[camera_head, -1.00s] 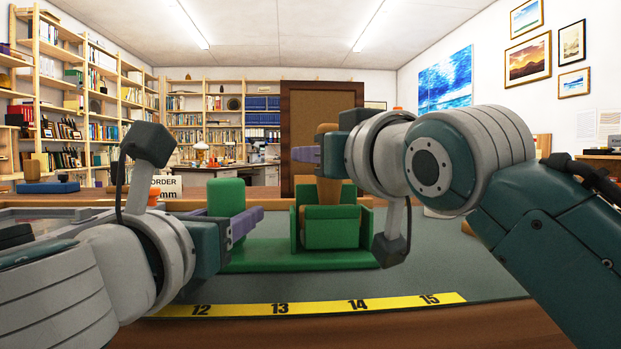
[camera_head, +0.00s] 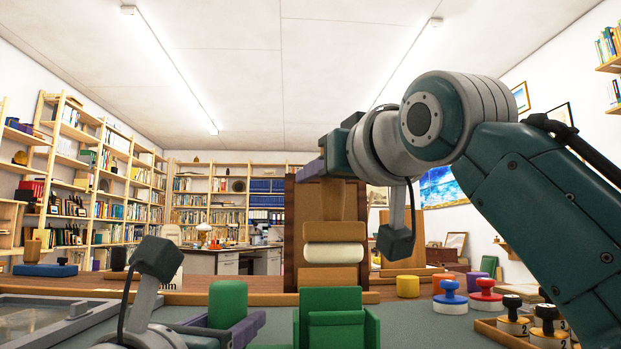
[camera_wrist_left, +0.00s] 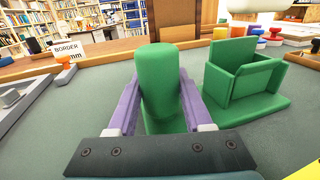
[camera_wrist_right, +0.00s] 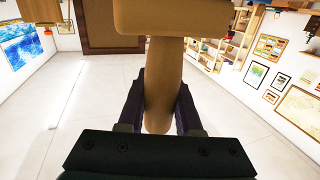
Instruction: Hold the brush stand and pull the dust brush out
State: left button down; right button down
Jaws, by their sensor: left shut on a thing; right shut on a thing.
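The green brush stand (camera_head: 337,322) is on the mat, with a boxy holder at its right and an upright green post (camera_head: 228,303) at its left. My left gripper (camera_head: 222,332) is shut on the post; in the left wrist view the purple fingers flank the post (camera_wrist_left: 162,80), and the holder (camera_wrist_left: 243,78) looks empty.
Several stampers (camera_head: 450,297) and a yellow cylinder (camera_head: 408,287) stand at the right, with a wooden tray (camera_head: 490,329) of black-topped pieces nearer. A grey-framed tray (camera_head: 45,318) lies at the left. A wooden strip (camera_head: 240,299) runs along the mat's back.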

pick_arm(q)
jog(key=shift+c, duration=1.2)
grip_release()
